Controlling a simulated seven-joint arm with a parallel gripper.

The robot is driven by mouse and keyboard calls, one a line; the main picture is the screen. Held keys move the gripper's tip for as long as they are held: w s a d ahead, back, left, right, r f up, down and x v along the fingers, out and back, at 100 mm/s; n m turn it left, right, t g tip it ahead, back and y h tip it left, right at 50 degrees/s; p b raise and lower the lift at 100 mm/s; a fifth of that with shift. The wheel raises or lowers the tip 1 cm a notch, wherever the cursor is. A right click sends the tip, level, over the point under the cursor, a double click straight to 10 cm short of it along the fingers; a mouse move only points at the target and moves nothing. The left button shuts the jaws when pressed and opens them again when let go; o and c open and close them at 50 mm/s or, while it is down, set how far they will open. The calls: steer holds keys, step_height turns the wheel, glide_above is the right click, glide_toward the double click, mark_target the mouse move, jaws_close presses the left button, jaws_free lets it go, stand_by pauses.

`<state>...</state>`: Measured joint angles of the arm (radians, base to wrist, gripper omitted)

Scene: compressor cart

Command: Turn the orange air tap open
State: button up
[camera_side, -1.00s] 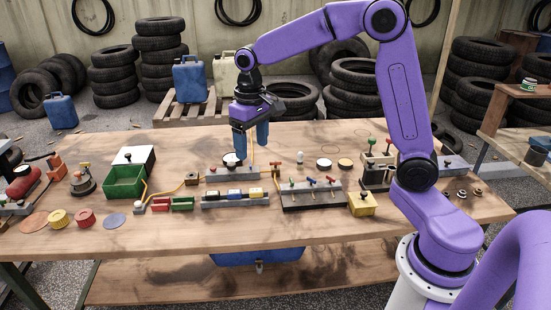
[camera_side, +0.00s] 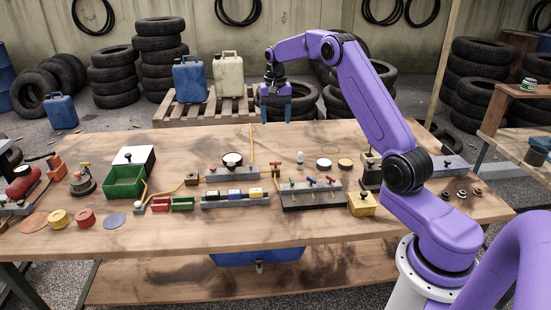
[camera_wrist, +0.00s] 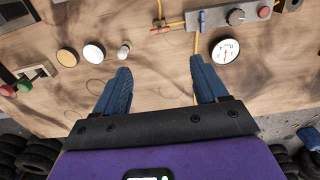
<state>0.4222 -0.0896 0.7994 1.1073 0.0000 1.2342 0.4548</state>
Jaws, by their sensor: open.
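My gripper (camera_side: 276,115) is open and empty, raised above the back edge of the workbench with its blue fingers pointing down. In the wrist view its fingertips (camera_wrist: 160,68) are wide apart with bare wood between them. A small yellow-orange tap (camera_side: 276,172) sits at the right end of the grey gauge panel (camera_side: 218,176). In the wrist view the tap (camera_wrist: 158,23) lies ahead of the fingers, with a small orange-red handle and a yellow pipe joining it to the panel. The gripper is well apart from it. The handle's exact angle is too small to tell.
A round gauge (camera_wrist: 225,50) and a blue lever (camera_wrist: 202,20) are close to the tap. A yellow hose (camera_side: 251,138) runs to the back edge. A dark block with several small levers (camera_side: 311,198) stands at right. Discs and a white cylinder (camera_wrist: 124,50) lie nearby. The back strip is clear.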

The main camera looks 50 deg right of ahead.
mark_target(275, 163)
step_height(275, 163, down, 16)
steer(key=shift+f, duration=0.15)
stand_by(0.3)
steer(key=c, duration=1.1)
